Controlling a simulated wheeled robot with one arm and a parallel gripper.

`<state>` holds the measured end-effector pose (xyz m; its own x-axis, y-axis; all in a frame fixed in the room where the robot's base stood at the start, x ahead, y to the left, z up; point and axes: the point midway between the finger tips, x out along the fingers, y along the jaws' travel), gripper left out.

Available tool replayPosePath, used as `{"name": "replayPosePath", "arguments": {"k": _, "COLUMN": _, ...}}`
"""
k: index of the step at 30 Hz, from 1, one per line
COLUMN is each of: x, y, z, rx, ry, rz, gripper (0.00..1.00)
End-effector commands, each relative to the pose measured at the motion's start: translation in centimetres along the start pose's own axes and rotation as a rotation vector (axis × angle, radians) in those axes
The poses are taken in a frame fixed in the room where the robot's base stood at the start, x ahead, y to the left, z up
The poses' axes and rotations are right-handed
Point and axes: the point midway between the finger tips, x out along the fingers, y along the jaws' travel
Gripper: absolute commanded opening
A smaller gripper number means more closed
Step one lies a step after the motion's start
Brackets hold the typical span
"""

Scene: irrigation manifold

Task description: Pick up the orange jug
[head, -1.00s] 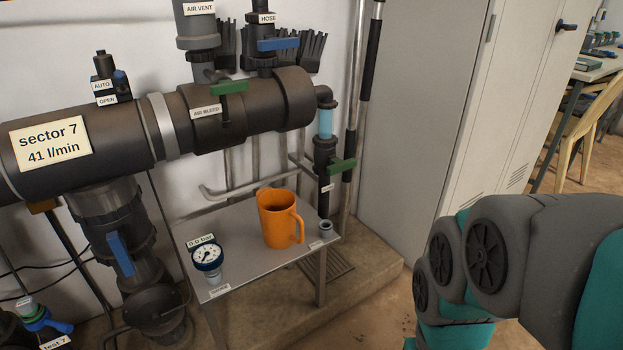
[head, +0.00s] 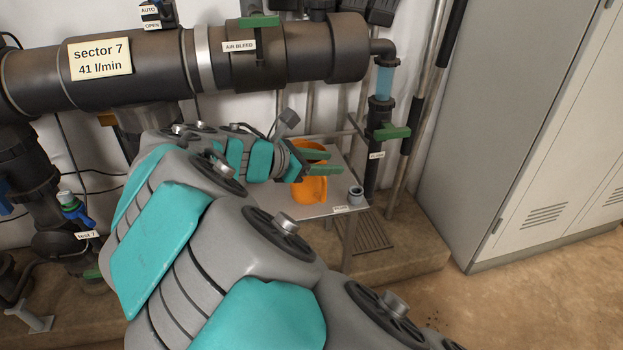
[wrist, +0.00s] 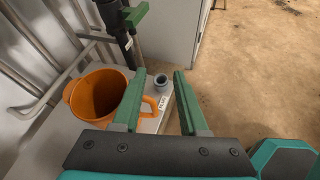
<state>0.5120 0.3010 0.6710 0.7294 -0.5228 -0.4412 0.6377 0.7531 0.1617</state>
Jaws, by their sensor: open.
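The orange jug (head: 309,189) stands upright on a small grey metal shelf (head: 335,213) below the pipe. My gripper (head: 326,162) is above and in front of it in the head view, and its green fingers hide part of the jug. In the wrist view the jug (wrist: 97,96) is left of my gripper (wrist: 163,84), its open top facing up and its handle (wrist: 150,106) beside and partly behind the left finger. The fingers are apart with nothing held between them. I cannot tell whether the left finger touches the handle.
A small grey fitting (head: 355,194) stands on the shelf's right side, near a label. A vertical pipe with a green valve handle (head: 392,132) rises behind it. The large pipe (head: 280,50) runs above. A grey cabinet (head: 520,130) stands to the right, with open floor before it.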

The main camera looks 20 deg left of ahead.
Motion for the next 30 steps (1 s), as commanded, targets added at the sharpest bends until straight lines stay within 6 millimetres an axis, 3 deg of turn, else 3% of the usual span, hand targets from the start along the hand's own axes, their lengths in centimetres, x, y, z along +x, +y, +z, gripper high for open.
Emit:
{"name": "replayPosePath", "arguments": {"k": 3, "x": -3.2, "y": 3.2, "z": -2.7, "rx": -0.133, "ry": -0.032, "rz": 0.096, "gripper": 0.43}}
{"name": "replayPosePath", "arguments": {"k": 7, "x": -4.2, "y": 4.5, "z": -3.8, "rx": -0.198, "ry": -0.05, "rz": 0.134, "gripper": 0.43}}
{"name": "replayPosePath", "arguments": {"k": 17, "x": -1.5, "y": 4.8, "z": -3.8, "rx": -0.2, "ry": -0.051, "rz": 0.135, "gripper": 0.43}}
{"name": "replayPosePath", "arguments": {"k": 26, "x": 2.7, "y": 4.7, "z": -3.7, "rx": -0.199, "ry": -0.05, "rz": 0.131, "gripper": 0.43}}
{"name": "replayPosePath", "arguments": {"k": 30, "x": 3.3, "y": 4.9, "z": -3.6, "rx": -0.199, "ry": -0.05, "rz": 0.135, "gripper": 0.43}}
